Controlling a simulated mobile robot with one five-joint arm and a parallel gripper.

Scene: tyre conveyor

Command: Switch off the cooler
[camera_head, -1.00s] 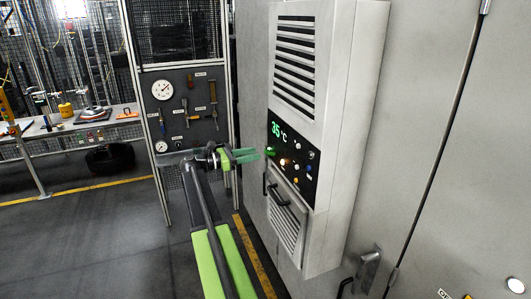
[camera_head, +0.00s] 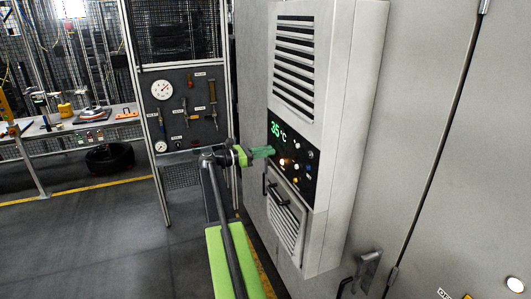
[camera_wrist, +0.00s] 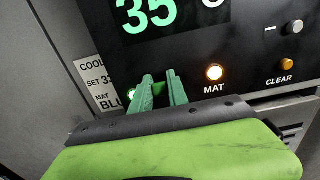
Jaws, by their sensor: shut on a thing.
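The cooler (camera_head: 327,62) is a tall pale grey wall unit with louvres and a black control panel showing green "35 °C" on its display (camera_head: 276,128). My gripper (camera_head: 271,151) is at the left of this panel, just below the display, with its fingertips against it. In the wrist view the gripper's green fingers (camera_wrist: 160,76) stand a little apart, closed on a small panel control that they largely hide. A green glow shows beside the left finger. A lit orange-white button (camera_wrist: 214,72) marked MAT is to the right, and an amber button (camera_wrist: 287,64) marked CLEAR farther right.
A dark handle (camera_head: 277,191) sits on the lower louvred cover under the panel. Grey cabinet doors fill the right. A tool board (camera_head: 184,105) with gauges and a workbench (camera_head: 75,125) stand at the left. The floor between is clear.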

